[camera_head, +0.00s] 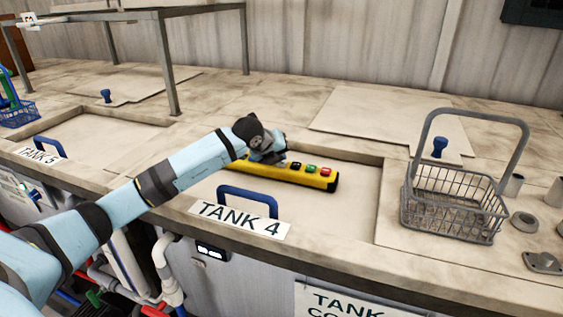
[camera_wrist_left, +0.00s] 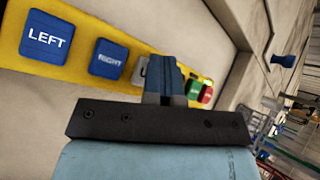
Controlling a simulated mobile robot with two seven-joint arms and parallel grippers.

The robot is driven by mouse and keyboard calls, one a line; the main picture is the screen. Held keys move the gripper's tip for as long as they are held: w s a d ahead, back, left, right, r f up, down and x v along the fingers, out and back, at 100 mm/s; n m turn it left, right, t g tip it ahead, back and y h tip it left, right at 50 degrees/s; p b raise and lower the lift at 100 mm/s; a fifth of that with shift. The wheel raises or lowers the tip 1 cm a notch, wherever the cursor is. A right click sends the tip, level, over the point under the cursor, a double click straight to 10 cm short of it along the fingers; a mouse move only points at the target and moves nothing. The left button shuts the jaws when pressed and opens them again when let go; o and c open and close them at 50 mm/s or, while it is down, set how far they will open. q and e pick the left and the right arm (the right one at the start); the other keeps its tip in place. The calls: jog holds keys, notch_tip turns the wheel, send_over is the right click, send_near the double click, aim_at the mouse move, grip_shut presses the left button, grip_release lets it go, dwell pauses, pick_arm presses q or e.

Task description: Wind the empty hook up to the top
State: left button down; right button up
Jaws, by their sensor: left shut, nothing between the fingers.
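A yellow control pendant (camera_head: 318,180) lies on the Tank 4 cover, with black, green and red buttons showing at its right end. In the left wrist view the blue LEFT button (camera_wrist_left: 46,38) and blue RIGHT button (camera_wrist_left: 109,58) are clear. A grey button (camera_wrist_left: 140,70) marked with a "U" is partly hidden behind my fingers. My left gripper (camera_head: 272,158) is shut and empty, with its fingertips over the pendant at that grey button; whether they touch it I cannot tell. The hook is not visible in either view. My right gripper is not in view.
A wire basket (camera_head: 448,215) with a tall handle stands at the right on the counter. A blue handle (camera_head: 247,197) rises by the Tank 4 label (camera_head: 240,219). A metal frame (camera_head: 168,65) stands at the back left. A blue knob (camera_head: 439,147) sits behind the basket.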

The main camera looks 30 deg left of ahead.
pick_arm(q)
jog(key=shift+r, duration=0.85)
jog(key=shift+p, duration=0.3)
jog(key=shift+r+p, duration=1)
jog(key=shift+r, duration=1.55)
